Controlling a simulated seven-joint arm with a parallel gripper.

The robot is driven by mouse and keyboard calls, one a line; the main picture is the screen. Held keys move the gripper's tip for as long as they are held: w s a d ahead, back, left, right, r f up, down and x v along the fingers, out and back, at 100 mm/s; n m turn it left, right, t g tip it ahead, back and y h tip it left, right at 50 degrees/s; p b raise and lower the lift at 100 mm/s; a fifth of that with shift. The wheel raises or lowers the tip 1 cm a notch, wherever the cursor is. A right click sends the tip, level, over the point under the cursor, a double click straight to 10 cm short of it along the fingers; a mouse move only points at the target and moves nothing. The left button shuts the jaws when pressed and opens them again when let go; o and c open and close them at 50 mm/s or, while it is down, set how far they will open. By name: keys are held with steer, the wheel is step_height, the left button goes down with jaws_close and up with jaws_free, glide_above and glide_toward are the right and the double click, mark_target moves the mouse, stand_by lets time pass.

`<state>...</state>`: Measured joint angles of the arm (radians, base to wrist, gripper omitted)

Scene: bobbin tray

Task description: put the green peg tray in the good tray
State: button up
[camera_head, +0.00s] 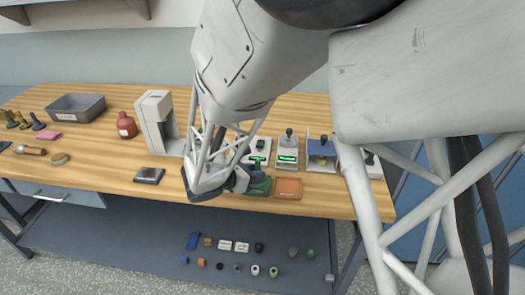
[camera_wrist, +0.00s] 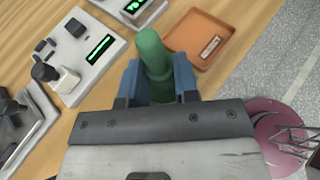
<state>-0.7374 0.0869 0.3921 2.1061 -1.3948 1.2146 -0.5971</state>
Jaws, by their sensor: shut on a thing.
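The green peg tray (camera_wrist: 152,52) shows in the wrist view as a green rounded peg, with its lower part hidden by my gripper. My gripper (camera_wrist: 156,86) is shut on it, one blue finger on each side. In the head view the green piece (camera_head: 259,185) is at the bench's front edge, partly covered by my arm. An orange square tray (camera_head: 288,188) with a small label lies just right of it and looks empty; it also shows in the wrist view (camera_wrist: 198,38). I cannot read whether its label says good.
White devices with green displays (camera_head: 287,158) stand behind the orange tray. A black-topped block (camera_head: 149,175) lies to the left. Small parts lie on the lower shelf (camera_head: 130,240).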

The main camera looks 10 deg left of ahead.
steer(key=shift+w+a+f, duration=0.1)
steer(key=shift+w+a, duration=0.25)
steer(key=shift+w, duration=0.45)
steer(key=shift+f, duration=1.75)
steer(key=shift+f, duration=0.15)
steer(key=o, duration=1)
steer(key=shift+s+r, duration=0.1)
steer(key=shift+r, duration=0.1)
steer(key=v, duration=1.2)
